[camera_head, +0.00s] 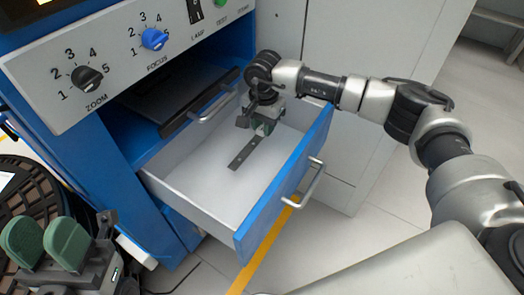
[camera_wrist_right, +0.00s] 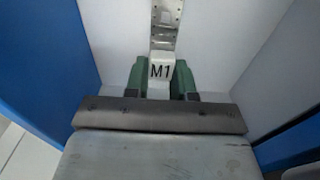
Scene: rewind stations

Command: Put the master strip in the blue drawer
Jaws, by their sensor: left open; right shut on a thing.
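The master strip (camera_head: 243,154) is a narrow dark strip with small holes, inside the open blue drawer (camera_head: 262,215). In the right wrist view the strip (camera_wrist_right: 165,26) looks metallic and ends in a white block (camera_wrist_right: 160,70) marked "M1". My right gripper (camera_head: 263,124) reaches down into the drawer near its back right. Its green fingers are shut on the white block of the strip. I cannot tell whether the strip touches the drawer floor. My left gripper (camera_head: 45,241) is open and empty at the lower left, outside the drawer, its green pads apart.
The drawer has pale inner walls and a silver handle (camera_head: 316,181); nothing else shows inside. Above it is a dark tray with a handle (camera_head: 214,108) and a panel with zoom (camera_head: 87,78) and focus (camera_head: 153,39) knobs.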

